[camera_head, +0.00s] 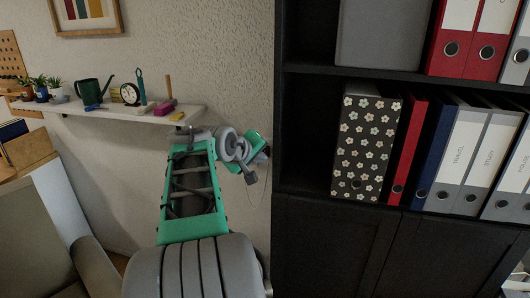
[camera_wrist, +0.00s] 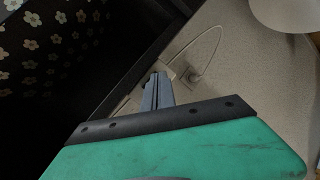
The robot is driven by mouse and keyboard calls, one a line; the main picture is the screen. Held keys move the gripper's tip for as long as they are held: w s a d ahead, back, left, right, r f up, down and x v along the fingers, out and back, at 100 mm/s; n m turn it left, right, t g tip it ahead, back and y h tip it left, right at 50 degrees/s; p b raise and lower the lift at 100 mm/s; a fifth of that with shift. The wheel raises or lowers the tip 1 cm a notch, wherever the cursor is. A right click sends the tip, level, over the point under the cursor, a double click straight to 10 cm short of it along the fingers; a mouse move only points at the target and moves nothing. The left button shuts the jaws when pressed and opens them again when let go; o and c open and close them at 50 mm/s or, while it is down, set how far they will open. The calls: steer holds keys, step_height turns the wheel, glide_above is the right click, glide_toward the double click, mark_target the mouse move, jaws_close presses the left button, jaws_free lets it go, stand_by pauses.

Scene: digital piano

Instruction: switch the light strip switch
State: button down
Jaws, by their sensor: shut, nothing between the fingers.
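My gripper (camera_wrist: 158,78) is shut and empty, its two grey fingers together in the wrist view. Just beyond and to the right of the fingertips, a pale wall plate with a plug (camera_wrist: 191,75) sits on the wall, and a thin cable (camera_wrist: 217,38) loops up from it. A small pale piece beside the fingertips may be the light strip switch, but it is too small and partly hidden to be sure. I cannot tell whether the fingers touch it. In the head view my arm hides this spot, and only a thin cable (camera_head: 265,190) shows beside the cabinet.
A tall black cabinet (camera_head: 325,230) stands right beside my arm, holding a flowered box (camera_head: 365,145) and several binders. A wall shelf (camera_head: 135,113) with a watering can (camera_head: 89,92), a clock (camera_head: 130,94) and plants is at the left. A grey chair (camera_head: 50,220) stands below it.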

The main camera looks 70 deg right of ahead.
steer(key=shift+d, duration=0.3)
steer(key=shift+w+d+r, duration=0.1)
steer(key=shift+d, duration=0.2)
stand_by(0.4)
steer(key=shift+a+f, duration=0.2)
steer(key=shift+a, duration=0.75)
steer(key=shift+s+a+f+b, duration=0.2)
steer(key=shift+a+b, duration=0.2)
steer(key=shift+a, duration=0.4)
steer(key=shift+s+a+f+b, duration=0.15)
steer(key=shift+a+b, duration=0.3)
steer(key=shift+a, duration=0.4)
steer(key=shift+s+a+f+b, duration=0.15)
steer(key=shift+a+b, duration=0.25)
steer(key=shift+a, duration=0.4)
